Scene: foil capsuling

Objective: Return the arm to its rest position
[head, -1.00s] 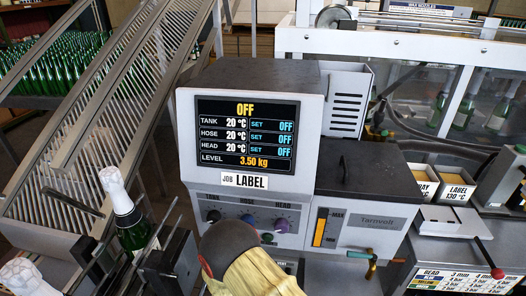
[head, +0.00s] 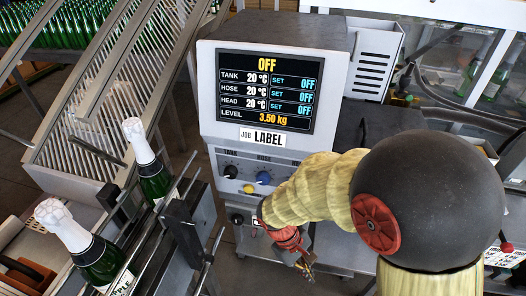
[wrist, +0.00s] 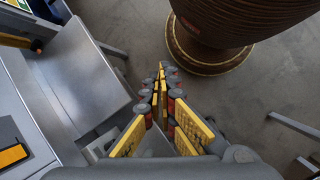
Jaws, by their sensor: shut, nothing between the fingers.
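My gripper (head: 306,266) shows small at the end of my tan arm in the head view, low in front of the grey machine and pointing down. In the wrist view its two yellow-padded fingers (wrist: 161,76) come together at the tips. It is shut and empty. My arm bends across the right half of the head view, with its dark round joint close to the camera. It hides part of the machine's right side.
The machine's screen (head: 267,89) reads OFF, above several knobs. Two foil-topped bottles (head: 146,160) (head: 88,250) stand by rails at the left. A sloped conveyor (head: 105,100) stands behind. In the wrist view, a grey panel (wrist: 75,75) lies left of the fingers; bare floor (wrist: 240,110) shows right.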

